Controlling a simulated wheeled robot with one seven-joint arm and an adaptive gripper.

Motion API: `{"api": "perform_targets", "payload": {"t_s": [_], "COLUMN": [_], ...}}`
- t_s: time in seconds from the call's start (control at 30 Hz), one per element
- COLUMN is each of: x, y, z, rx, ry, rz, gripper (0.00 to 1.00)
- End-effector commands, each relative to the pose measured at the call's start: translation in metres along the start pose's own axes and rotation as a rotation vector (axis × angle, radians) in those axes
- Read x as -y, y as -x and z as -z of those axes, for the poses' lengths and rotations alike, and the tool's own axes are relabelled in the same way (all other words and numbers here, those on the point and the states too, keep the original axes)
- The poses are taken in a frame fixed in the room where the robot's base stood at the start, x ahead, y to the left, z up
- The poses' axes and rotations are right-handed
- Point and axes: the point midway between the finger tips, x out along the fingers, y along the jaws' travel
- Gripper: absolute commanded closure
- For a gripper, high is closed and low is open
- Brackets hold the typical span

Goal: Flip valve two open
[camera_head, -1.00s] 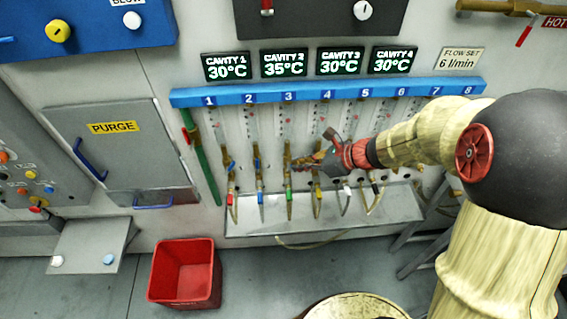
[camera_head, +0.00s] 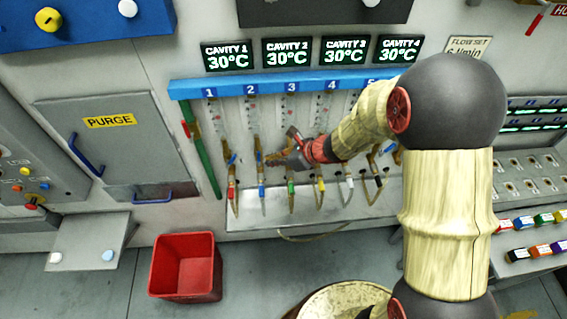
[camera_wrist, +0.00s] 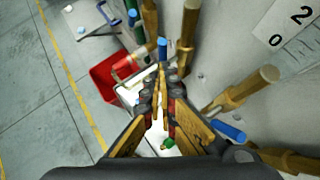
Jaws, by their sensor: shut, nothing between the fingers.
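Valve two is the brass valve (camera_head: 258,170) on the second line, below the number 2 on the blue rail (camera_head: 300,86). A small blue lever (camera_head: 258,155) shows on it, and a blue hose fitting (camera_head: 262,191) sits below. My gripper (camera_head: 271,160) is shut and empty, just right of this valve; I cannot tell whether it touches. In the wrist view its fingertips (camera_wrist: 160,82) are close together, with a blue-tipped brass part (camera_wrist: 163,50) just beyond them. Another blue lever (camera_wrist: 228,131) lies to their right. The lever's exact angle on valve two is unclear.
Neighbouring brass lines stand close on both sides, with a green pipe (camera_head: 203,155) at the left. A drip tray (camera_head: 240,226) runs below. A red bin (camera_head: 186,267) stands on the floor.

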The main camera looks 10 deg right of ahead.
Motion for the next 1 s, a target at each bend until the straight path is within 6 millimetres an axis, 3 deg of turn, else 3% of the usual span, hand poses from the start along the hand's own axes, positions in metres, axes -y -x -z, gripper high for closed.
{"api": "perform_targets", "payload": {"t_s": [1.0], "x": [-0.003], "y": [-0.015], "z": [-0.021], "rx": [0.003], "ry": [0.001], "rz": [-0.001], "gripper": [1.0]}}
